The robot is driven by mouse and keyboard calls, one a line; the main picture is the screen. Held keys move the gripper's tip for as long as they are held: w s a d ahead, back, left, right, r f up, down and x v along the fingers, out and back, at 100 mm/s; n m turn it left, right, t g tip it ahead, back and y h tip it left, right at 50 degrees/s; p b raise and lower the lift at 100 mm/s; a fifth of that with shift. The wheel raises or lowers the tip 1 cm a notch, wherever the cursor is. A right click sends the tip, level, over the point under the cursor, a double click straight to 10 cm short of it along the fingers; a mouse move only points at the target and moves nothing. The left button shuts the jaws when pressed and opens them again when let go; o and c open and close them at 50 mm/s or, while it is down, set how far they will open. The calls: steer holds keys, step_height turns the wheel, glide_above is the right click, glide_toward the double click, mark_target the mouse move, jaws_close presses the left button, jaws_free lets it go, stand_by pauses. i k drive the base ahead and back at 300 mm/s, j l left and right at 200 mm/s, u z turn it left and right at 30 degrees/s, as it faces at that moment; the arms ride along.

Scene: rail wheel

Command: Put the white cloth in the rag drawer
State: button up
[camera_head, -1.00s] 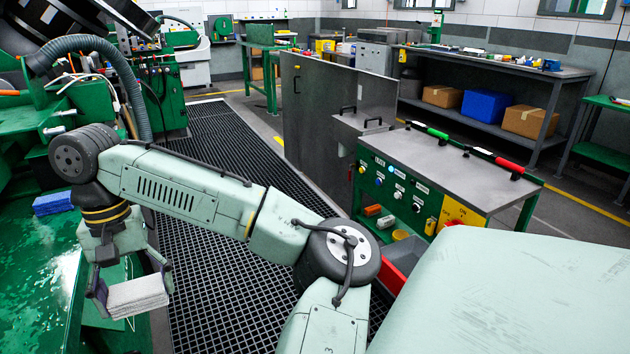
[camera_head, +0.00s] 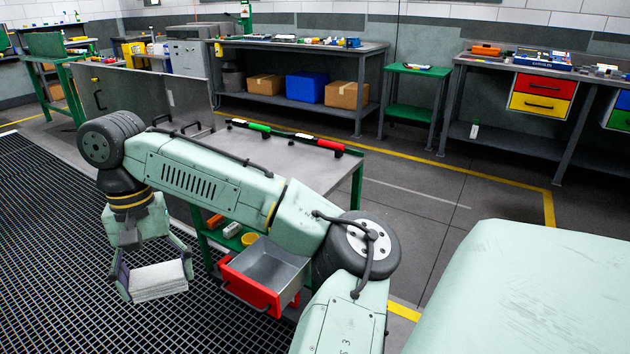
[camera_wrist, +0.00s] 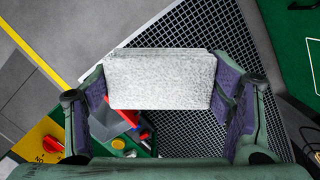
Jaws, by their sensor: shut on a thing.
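The white cloth (camera_head: 158,282), a folded stack, is held between the two fingers of my gripper (camera_head: 155,268) above the black floor grating. The wrist view also shows the cloth (camera_wrist: 160,78), spanning from finger to finger. A red drawer (camera_head: 247,289) with a grey metal inside stands pulled open to the right of my gripper, low at the green cart. Its inside looks empty where it shows. A red drawer (camera_head: 543,88) and a yellow drawer (camera_head: 538,104) are shut under the far right bench. No readable label tells which is the rag drawer.
The grey-topped green cart (camera_head: 300,160) stands behind my arm. A workbench (camera_head: 300,47) with boxes, a small green table (camera_head: 418,70) and the right bench (camera_head: 480,66) line the back. Grey floor is clear between the cart and the benches.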

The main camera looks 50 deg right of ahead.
mark_target(266, 285)
steer(key=i+z, duration=0.2)
steer(key=z, duration=0.2)
steer(key=i+j+z, duration=0.1)
steer(key=z, duration=0.25)
steer(key=i+j+z, duration=0.15)
steer(key=z, duration=0.25)
steer(key=i+j+z, duration=0.5)
steer(key=i+j, duration=0.2)
steer(key=j, duration=0.15)
steer(key=i+j, duration=0.15)
steer(key=j, duration=0.15)
steer(key=i+j, duration=0.2)
steer(key=j, duration=0.15)
steer(key=i+j, duration=0.2)
steer(key=k+l, duration=0.2)
steer(key=l, duration=0.15)
steer(key=j+z, duration=0.05)
